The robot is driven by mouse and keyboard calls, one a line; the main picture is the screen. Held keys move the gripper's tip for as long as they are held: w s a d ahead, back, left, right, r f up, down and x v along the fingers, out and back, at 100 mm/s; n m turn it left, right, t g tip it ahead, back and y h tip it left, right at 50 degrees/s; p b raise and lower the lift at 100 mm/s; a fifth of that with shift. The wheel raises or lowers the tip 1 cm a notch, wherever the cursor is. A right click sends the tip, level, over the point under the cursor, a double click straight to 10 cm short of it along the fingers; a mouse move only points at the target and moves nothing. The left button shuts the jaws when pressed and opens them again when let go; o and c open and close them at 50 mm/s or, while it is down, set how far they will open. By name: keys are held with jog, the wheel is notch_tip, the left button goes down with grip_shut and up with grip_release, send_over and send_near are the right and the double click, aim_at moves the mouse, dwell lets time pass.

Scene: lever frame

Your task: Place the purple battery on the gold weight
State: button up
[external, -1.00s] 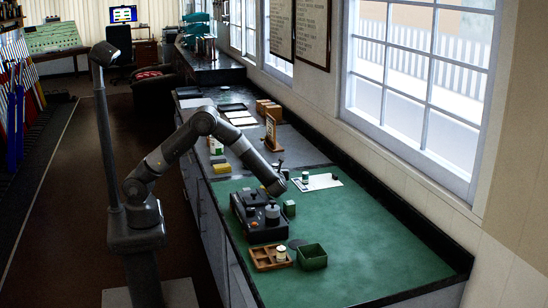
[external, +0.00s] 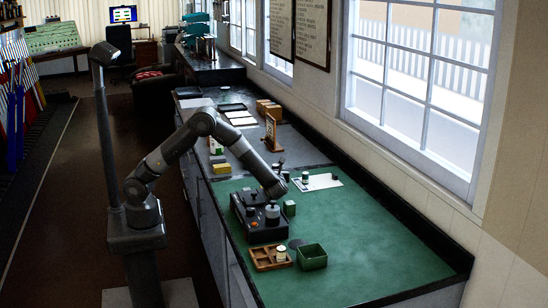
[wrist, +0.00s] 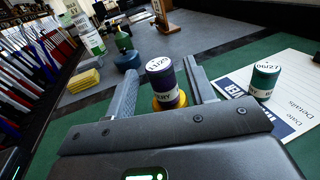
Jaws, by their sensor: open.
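The purple battery (wrist: 165,82), with a white top marked with a date, stands upright between the fingers of my gripper (wrist: 160,70) in the wrist view. The gold weight (wrist: 156,104) shows as a yellow-gold rim around the battery's lower end. The battery appears to stand on it, though the contact is mostly hidden. My gripper is open, with a finger on each side of the battery and a visible gap at the right finger. In the external view the arm's end hides most of this spot.
A green battery (wrist: 265,80) stands on a white printed sheet (wrist: 292,75) to the right. A dark blue round object (wrist: 126,60) and a yellow block (wrist: 84,80) lie beyond. In the external view, a black device (external: 262,228), wooden tray (external: 268,266) and green box (external: 312,259) stand nearer. The right green mat is clear.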

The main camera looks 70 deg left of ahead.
jog(key=v, duration=0.5)
jog(key=w+a+r+m+t+h, duration=0.1)
jog(key=w+r+m+t+h, duration=0.4)
jog(key=r+m+t+h, duration=0.65)
jog(key=s+d+r+m+g+h, duration=0.15)
jog(key=s+r+m+h, duration=0.35)
jog(key=m, duration=0.6)
jog(key=s+d+r+m+g+h, duration=0.1)
jog(key=s+r+m+g+h, duration=0.2)
jog(key=s+m, duration=0.7)
jog(key=s+a+f+m+g, duration=0.2)
jog(key=s+m, duration=0.4)
jog(key=s, duration=0.2)
jog(key=s+a+f+m+g+y, duration=0.1)
jog(key=s+a+f+m+g, duration=0.1)
jog(key=s+m, duration=0.4)
jog(key=s+a+f+m+g+y, duration=0.1)
jog(key=s+a+f+m+g, duration=0.1)
jog(key=s+m, duration=0.4)
jog(key=s+a+f, duration=0.1)
jog(key=s, duration=0.4)
jog(key=shift+s+a+f, duration=0.3)
